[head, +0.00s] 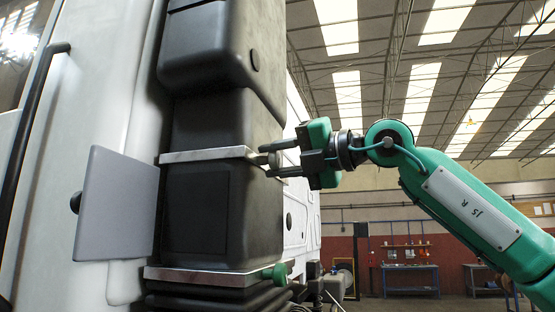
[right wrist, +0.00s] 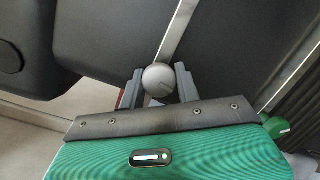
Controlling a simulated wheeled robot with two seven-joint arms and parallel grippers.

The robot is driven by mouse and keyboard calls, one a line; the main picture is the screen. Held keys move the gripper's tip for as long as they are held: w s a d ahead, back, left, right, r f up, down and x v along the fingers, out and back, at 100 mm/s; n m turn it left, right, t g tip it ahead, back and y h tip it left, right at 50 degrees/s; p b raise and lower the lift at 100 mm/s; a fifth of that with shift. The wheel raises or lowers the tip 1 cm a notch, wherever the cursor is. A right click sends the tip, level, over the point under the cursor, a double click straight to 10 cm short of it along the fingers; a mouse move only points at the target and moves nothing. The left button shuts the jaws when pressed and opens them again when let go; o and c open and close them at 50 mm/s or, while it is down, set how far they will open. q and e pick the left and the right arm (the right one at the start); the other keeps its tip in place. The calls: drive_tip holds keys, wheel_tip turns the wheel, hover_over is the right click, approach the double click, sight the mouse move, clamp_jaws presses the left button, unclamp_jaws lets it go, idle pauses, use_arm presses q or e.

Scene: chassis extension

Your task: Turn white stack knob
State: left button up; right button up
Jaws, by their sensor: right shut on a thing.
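The white stack knob (right wrist: 160,77) is a round, pale grey-white knob at the end of a metal strap on the black stack. In the right wrist view it sits between the two fingers of my right gripper (right wrist: 158,88), which is shut on it. In the head view the knob (head: 275,159) shows at the right end of the upper strap, partly hidden by the fingers of my right gripper (head: 277,160). The right arm reaches in from the right. My left gripper is not in view.
The black stack (head: 205,205) stands beside a white truck cab (head: 85,120). A lower metal strap (head: 210,274) ends in a green knob (head: 274,274), also in the right wrist view (right wrist: 276,127). A grey flat panel (head: 115,205) stands out at the left. Workbenches (head: 411,270) are far behind.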

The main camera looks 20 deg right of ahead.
drive_tip(key=shift+f+n+b, duration=0.15)
drive_tip(key=shift+n+b, duration=0.25)
drive_tip(key=shift+b, duration=0.2)
drive_tip(key=shift+n+b, duration=0.9)
drive_tip(key=shift+b, duration=0.1)
drive_tip(key=shift+d+n, duration=0.15)
drive_tip(key=shift+n, duration=0.25)
drive_tip(key=shift+w+n+y+b, duration=0.15)
drive_tip(key=shift+n+y+b, duration=0.25)
drive_tip(key=shift+n+b, duration=0.3)
drive_tip(key=shift+r+n+y, duration=0.15)
drive_tip(key=shift+r+n, duration=0.05)
drive_tip(key=shift+n, duration=0.6)
drive_tip(key=shift+r+n+y, duration=0.15)
drive_tip(key=shift+n, duration=0.65)
